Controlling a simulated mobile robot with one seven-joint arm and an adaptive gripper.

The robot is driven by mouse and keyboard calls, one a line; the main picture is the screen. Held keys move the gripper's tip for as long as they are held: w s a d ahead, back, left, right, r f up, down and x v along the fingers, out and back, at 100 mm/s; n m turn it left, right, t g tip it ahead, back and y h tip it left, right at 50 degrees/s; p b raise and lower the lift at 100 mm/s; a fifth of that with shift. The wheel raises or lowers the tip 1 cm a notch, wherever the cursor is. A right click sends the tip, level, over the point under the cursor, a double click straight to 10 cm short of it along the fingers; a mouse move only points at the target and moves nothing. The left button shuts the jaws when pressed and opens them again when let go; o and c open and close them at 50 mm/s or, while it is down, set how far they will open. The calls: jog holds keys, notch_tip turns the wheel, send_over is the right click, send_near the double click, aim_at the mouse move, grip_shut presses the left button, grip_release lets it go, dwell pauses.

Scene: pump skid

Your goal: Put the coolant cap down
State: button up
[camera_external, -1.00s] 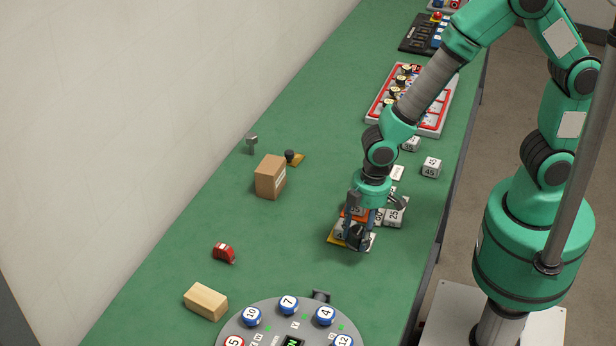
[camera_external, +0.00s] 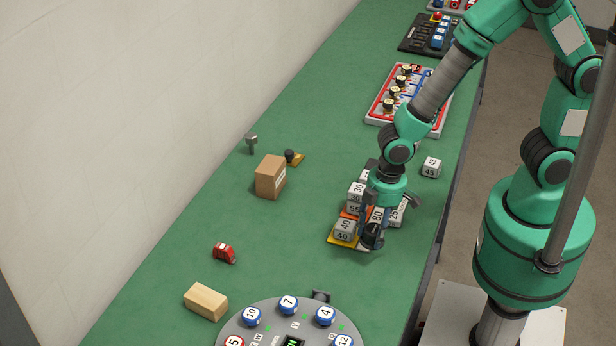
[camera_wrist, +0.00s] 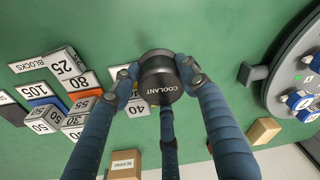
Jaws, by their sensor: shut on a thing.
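The coolant cap (camera_wrist: 161,80) is a dark round cap with "COOLANT" on its side. In the wrist view it sits between the fingers of my gripper (camera_wrist: 160,75), which is shut on it. In the external view my gripper (camera_external: 374,228) is low over the green bench, at the right front of a group of numbered blocks. The cap (camera_external: 371,238) shows there as a dark shape under the fingers, close to a block marked 40 (camera_external: 344,229). I cannot tell whether the cap touches anything below it.
Numbered blocks stand on coloured pads beside my gripper. A round grey panel with blue knobs (camera_external: 289,306) lies at the front. A cardboard box (camera_external: 270,177), a red toy-like object (camera_external: 223,253) and a wooden block (camera_external: 206,302) stand to the left. Green bench between them is clear.

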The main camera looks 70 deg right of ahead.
aim_at(371, 227)
jog(key=shift+r, duration=0.2)
notch_tip(371, 227, up, 5)
jog(key=shift+f, duration=0.15)
jog(key=shift+w+d+r, duration=0.15)
jog(key=shift+w+r, duration=0.05)
jog(key=w+d+m+p, duration=0.1)
jog(key=w+d+m, duration=0.2)
jog(key=w+d, duration=0.55)
jog(key=w+d+m+p, duration=0.1)
jog(key=w+d+m, duration=0.35)
jog(key=d, duration=0.65)
jog(key=w+d+m+p, duration=0.1)
jog(key=w+d+m, duration=0.1)
jog(key=w+d, duration=0.7)
jog(key=d+m, duration=0.4)
jog(key=d, duration=1)
jog(key=shift+g+h, duration=0.3)
jog(key=shift+h, duration=0.1)
jog(key=f, duration=0.5)
jog(key=shift+w+d+f+p, duration=0.1)
jog(key=shift+w+d+p, duration=0.2)
jog(key=shift+d, duration=0.05)
jog(key=shift+w, duration=0.1)
